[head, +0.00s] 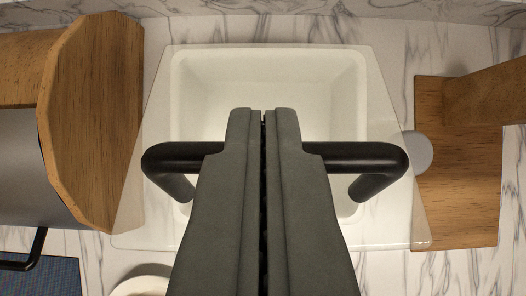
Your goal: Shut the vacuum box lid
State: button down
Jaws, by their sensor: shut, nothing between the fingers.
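The vacuum box (182,110) is a white, open-topped box in the middle of the view; its inside looks empty where it shows. Its clear lid (136,205) looks wider at the near edge than at the far edge, which lines up with the box's far rim. The lid seems tilted, raised on the near side. A black bar handle (365,156) spans the lid. My gripper (263,112) is shut and empty, in front of the handle's middle and hiding it. I cannot tell whether the fingers touch the handle or lid.
A wooden-sided bin (92,120) with a grey front stands close on the left. Wooden pieces (455,190) stand on the right, near a grey round part (417,153). A blue surface (40,278) and a pale round dish (142,284) show at the bottom. Marble counter (400,35) lies between.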

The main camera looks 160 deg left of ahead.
jog(key=s+f+t, duration=0.1)
jog(key=s, duration=0.1)
jog(key=s+a+f+t+h, duration=0.1)
jog(key=f+t, duration=0.1)
jog(key=shift+s+f, duration=0.2)
jog(key=shift+s, duration=0.15)
jog(key=shift+s+a+f+t, duration=0.15)
jog(key=shift+s+f+t, duration=0.25)
jog(key=shift+f+t, duration=0.15)
jog(key=shift+s+a+f, duration=0.1)
jog(key=shift+s+f, duration=0.2)
jog(key=shift+f, duration=0.35)
jog(key=shift+s+a+f, duration=0.1)
jog(key=shift+s+f, duration=0.2)
jog(key=shift+f, duration=0.35)
